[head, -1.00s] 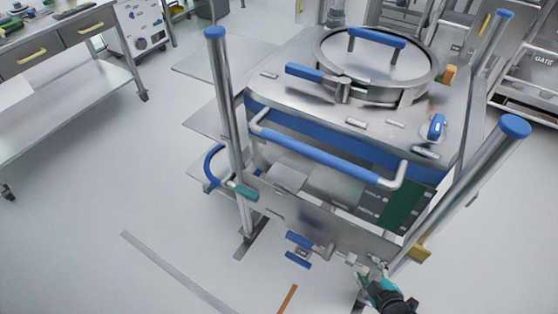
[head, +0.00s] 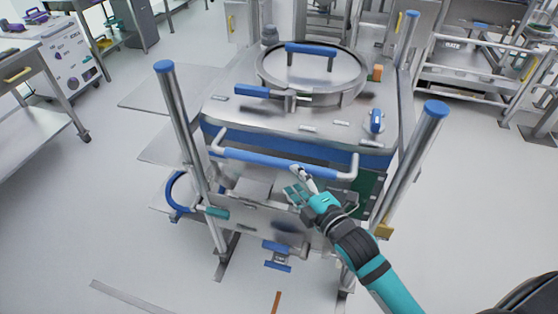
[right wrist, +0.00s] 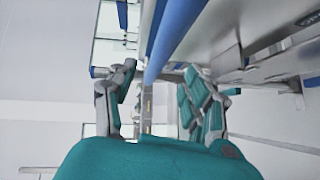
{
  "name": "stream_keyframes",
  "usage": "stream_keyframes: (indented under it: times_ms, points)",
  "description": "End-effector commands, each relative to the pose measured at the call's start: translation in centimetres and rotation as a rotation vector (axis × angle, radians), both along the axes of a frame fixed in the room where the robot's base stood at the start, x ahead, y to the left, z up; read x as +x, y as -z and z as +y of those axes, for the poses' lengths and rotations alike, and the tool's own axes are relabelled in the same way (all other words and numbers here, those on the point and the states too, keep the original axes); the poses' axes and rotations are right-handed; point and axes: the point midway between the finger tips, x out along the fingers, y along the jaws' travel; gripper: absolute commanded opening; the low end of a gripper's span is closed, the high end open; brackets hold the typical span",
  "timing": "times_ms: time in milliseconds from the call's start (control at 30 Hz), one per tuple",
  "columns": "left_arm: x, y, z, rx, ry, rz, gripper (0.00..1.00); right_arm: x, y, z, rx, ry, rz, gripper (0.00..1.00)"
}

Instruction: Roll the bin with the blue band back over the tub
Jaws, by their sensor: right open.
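The steel bin with the blue band (head: 216,131) stands in front of me in a frame of tall posts with blue caps. A bar handle with a blue grip (head: 262,163) runs across its near side. My right gripper (head: 298,184) is open and empty, close to the right part of this bar. In the right wrist view the blue bar (right wrist: 178,32) lies ahead of the spread fingers (right wrist: 160,80); I cannot tell whether they touch it. My left gripper is not in view. I cannot make out the tub.
A round lid (head: 310,70) with blue handles tops the bin. A blue-rimmed wheel (head: 176,196) and a blue pedal (head: 277,257) sit low on the frame. A steel table (head: 45,115) stands left, racks (head: 480,65) at back right. Floor on the right is clear.

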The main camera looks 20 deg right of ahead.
Motion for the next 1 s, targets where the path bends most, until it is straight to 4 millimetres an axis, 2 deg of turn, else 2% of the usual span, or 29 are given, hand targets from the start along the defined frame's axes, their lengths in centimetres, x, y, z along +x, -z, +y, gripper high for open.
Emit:
stream_keyframes:
  times_ms: [33, 200, 400, 600, 833, 1000]
  points:
    - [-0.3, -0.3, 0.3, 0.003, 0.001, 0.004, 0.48, 1.2, -0.1, 0.2, 0.002, 0.002, -0.002, 0.51]
    - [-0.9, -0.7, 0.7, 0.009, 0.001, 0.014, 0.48, 4.6, 0.4, 0.9, 0.002, 0.002, -0.002, 0.51]
    - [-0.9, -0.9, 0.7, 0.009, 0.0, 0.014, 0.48, 7.3, 1.0, 1.5, 0.002, 0.0, -0.001, 0.51]
    - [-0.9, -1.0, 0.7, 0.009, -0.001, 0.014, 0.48, 8.3, 1.1, 1.7, 0.001, 0.0, -0.001, 0.51]
    - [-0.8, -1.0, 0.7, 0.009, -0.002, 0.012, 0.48, 8.3, 1.2, 1.7, 0.001, 0.0, -0.001, 0.51]
    - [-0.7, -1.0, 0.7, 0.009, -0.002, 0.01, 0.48, 8.3, 1.2, 1.7, 0.001, 0.0, -0.001, 0.3]
